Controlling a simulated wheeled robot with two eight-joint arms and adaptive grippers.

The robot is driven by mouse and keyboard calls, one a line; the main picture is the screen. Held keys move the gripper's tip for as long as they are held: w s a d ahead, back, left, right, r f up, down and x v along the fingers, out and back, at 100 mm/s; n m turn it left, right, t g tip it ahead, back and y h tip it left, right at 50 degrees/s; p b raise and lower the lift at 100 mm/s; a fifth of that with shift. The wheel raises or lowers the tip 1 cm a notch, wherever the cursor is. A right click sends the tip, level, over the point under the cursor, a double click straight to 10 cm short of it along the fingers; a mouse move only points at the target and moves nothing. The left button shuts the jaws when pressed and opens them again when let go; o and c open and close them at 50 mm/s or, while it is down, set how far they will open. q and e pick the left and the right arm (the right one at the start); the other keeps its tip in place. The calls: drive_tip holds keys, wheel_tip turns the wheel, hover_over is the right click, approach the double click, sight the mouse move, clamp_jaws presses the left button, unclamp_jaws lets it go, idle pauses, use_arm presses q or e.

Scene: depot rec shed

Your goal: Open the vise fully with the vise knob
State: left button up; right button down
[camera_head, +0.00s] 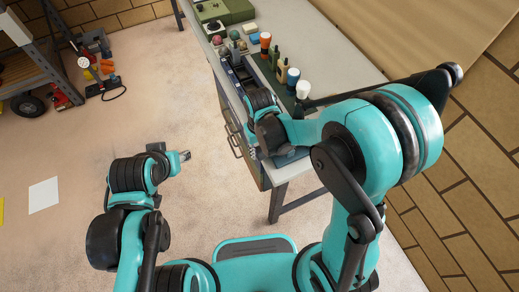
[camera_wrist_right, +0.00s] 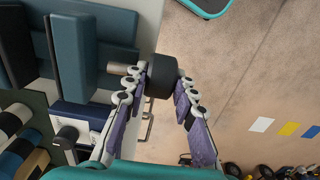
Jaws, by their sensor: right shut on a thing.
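The vise (camera_wrist_right: 85,55) shows in the right wrist view as dark blue blocks at upper left. A short metal shaft (camera_wrist_right: 121,68) joins it to the black round vise knob (camera_wrist_right: 164,72). My right gripper (camera_wrist_right: 163,90) has one finger on each side of the knob and is shut on it. In the head view my right wrist hides most of the vise; a blue part (camera_head: 291,157) shows at the near bench corner. My left gripper (camera_head: 183,156) hangs over the floor, apart from the bench; its finger opening is not clear.
The workbench (camera_head: 303,170) holds several bottles (camera_head: 279,70) and coloured balls (camera_head: 218,40) behind my right wrist. A brick wall stands at the right. A shelf (camera_head: 40,75) and tools (camera_head: 103,75) stand at upper left. The floor between is clear, with a white sheet (camera_head: 44,195).

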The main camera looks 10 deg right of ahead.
drive_tip(key=shift+w+a+f+g+h+b, duration=0.1)
drive_tip(key=shift+w+f+g+h+b, duration=0.15)
drive_tip(key=shift+g+b, duration=0.65)
drive_tip(key=shift+w+r+g+h+b, duration=0.1)
drive_tip(key=shift+g+h+b, duration=0.25)
drive_tip(key=shift+g, duration=0.75)
drive_tip(key=shift+r, duration=0.1)
drive_tip(key=c, duration=1.2)
unclamp_jaws()
drive_tip(key=v, duration=1.2)
drive_tip(key=shift+a, duration=0.1)
